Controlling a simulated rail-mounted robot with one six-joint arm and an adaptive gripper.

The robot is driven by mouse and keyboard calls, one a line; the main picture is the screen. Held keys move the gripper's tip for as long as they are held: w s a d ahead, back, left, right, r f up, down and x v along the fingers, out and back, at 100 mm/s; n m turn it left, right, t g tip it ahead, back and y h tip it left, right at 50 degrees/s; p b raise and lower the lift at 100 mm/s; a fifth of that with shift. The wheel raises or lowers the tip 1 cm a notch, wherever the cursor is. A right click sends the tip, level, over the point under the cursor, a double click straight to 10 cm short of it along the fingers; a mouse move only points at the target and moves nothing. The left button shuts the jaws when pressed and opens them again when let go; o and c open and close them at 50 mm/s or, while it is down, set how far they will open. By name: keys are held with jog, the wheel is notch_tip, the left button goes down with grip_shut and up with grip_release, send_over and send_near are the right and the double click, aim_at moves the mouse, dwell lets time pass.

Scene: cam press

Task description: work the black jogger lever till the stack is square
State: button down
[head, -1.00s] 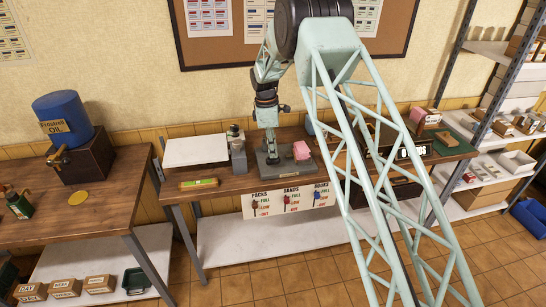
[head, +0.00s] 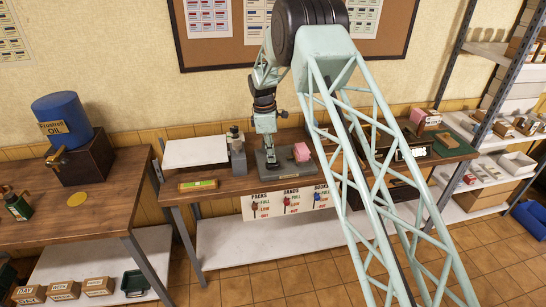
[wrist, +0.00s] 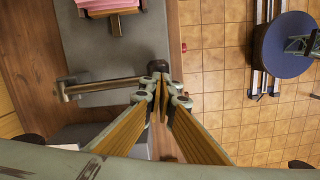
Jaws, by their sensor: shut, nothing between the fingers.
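The jogger's grey base (head: 287,168) stands on the wooden bench; it also shows in the wrist view (wrist: 115,45). The pink stack (head: 302,152) sits at its right end and is cut off at the top of the wrist view (wrist: 105,8); I cannot tell how square it is. In the wrist view the lever is a metal bar (wrist: 105,86) ending in a black knob (wrist: 158,66). My gripper (wrist: 163,95) is shut and empty, its fingertips close by the knob; I cannot tell whether they touch. In the head view my gripper (head: 267,157) is over the base's left part.
A green-yellow level (head: 199,184) lies at the bench's front left. A sign with small levers (head: 290,203) hangs at the front edge. My arm hides part of the bench's right.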

jog(key=shift+a+r, duration=0.2)
jog(key=shift+a, duration=0.4)
jog(key=shift+a+r, duration=0.2)
jog(key=shift+a, duration=0.4)
jog(key=shift+r, duration=0.1)
notch_tip(320, 180, up, 12)
jog(key=a, duration=0.1)
jog(key=shift+a, duration=0.1)
jog(key=shift+d+p, duration=0.3)
jog(key=shift+p, duration=0.8)
